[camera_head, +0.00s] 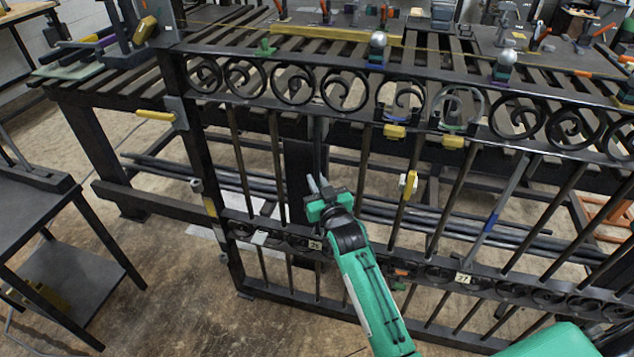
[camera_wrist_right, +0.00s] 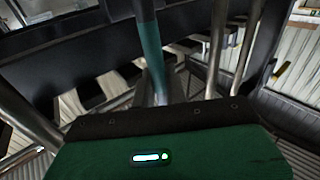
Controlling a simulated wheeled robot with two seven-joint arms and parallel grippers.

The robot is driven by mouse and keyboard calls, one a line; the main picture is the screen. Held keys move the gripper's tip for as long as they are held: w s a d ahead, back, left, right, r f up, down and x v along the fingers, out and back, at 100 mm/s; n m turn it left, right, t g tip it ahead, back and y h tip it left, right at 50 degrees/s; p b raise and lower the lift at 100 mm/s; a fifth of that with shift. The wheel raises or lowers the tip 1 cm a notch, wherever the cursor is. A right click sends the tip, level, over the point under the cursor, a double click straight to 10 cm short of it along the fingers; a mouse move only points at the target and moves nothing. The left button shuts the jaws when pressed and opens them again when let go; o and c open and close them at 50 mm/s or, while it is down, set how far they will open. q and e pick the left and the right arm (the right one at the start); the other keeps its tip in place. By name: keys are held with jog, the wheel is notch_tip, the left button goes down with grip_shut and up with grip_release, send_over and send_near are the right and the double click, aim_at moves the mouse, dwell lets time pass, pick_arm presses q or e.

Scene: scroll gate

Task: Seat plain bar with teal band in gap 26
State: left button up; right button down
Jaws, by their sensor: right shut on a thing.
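The plain bar with the teal band stands roughly upright in the right wrist view (camera_wrist_right: 152,60), its band just beyond my gripper. In the head view its grey upper part (camera_head: 318,135) rises under the gate's scroll rail. My right gripper (camera_head: 322,188) is shut on the bar, in front of the gate and above the 26 tag (camera_head: 314,245) on the lower rail. The gripper and arm hide the bar's lower end, so I cannot tell whether it touches the lower rail. My left gripper is not in view.
The gate's upper scroll rail (camera_head: 292,84) and neighbouring bars (camera_head: 277,165) flank the gripper. A blue-banded bar (camera_head: 490,222) stands near the 27 tag (camera_head: 463,278). Yellow clamps (camera_head: 395,131) hang under the upper rail. A slatted bench lies behind; a dark cart (camera_head: 70,262) stands left.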

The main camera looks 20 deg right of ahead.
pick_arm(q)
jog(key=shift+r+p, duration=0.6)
pick_arm(e)
jog(key=shift+w+d+r, duration=0.2)
jog(key=shift+w+d, duration=0.15)
jog(key=shift+w, duration=0.2)
jog(key=c, duration=1.3)
grip_release()
jog(key=shift+c, duration=0.2)
jog(key=shift+f, duration=0.1)
jog(key=shift+f, duration=0.1)
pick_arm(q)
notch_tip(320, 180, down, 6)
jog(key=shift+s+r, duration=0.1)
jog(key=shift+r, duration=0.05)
pick_arm(e)
jog(key=s, duration=1.3)
jog(key=shift+s+d, duration=0.25)
jog(key=shift+s, duration=0.15)
